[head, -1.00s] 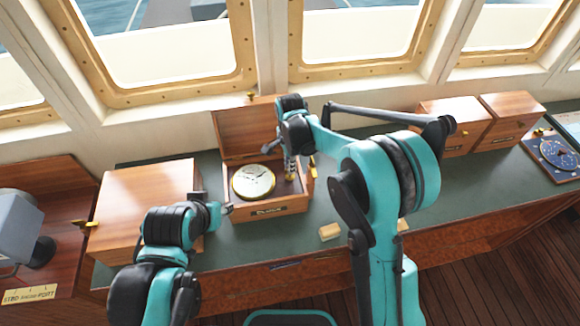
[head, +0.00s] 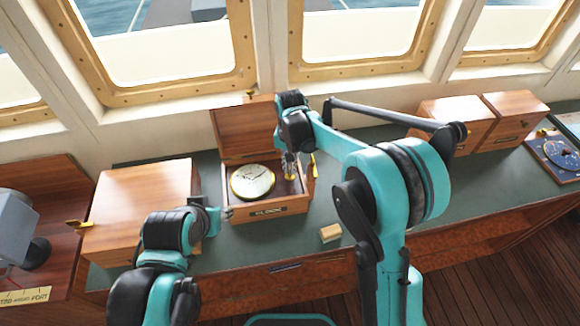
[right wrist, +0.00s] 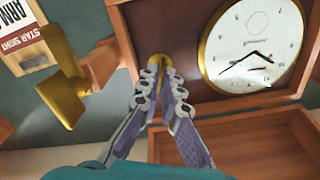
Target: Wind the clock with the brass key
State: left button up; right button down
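The clock (head: 253,181) has a white round dial in a brass rim and sits face up in an open wooden box (head: 268,211), its lid raised at the back. It also shows in the right wrist view (right wrist: 262,45), with two black hands. My right gripper (head: 290,170) points down into the box, just right of the dial. In the right wrist view its fingertips (right wrist: 160,72) come together around a small brass piece, seemingly the brass key (right wrist: 158,61), mostly hidden by the fingers. My left gripper (head: 224,214) is beside the box's front left corner; its fingers are too small to judge.
A brass fitting (right wrist: 62,75) stands out from the box side near my right fingers. A closed wooden box (head: 140,205) stands left, and wooden boxes (head: 455,125) stand at the right. A small block (head: 330,233) lies on the green counter. Windows rise behind.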

jog(key=n, duration=0.5)
jog(key=shift+n+b, duration=0.3)
jog(key=shift+b, duration=0.1)
jog(key=n, duration=1.1)
jog(key=shift+n+b, duration=0.4)
jog(key=shift+n, duration=2.3)
jog(key=c, duration=1.7)
grip_release()
jog(key=shift+r, duration=0.15)
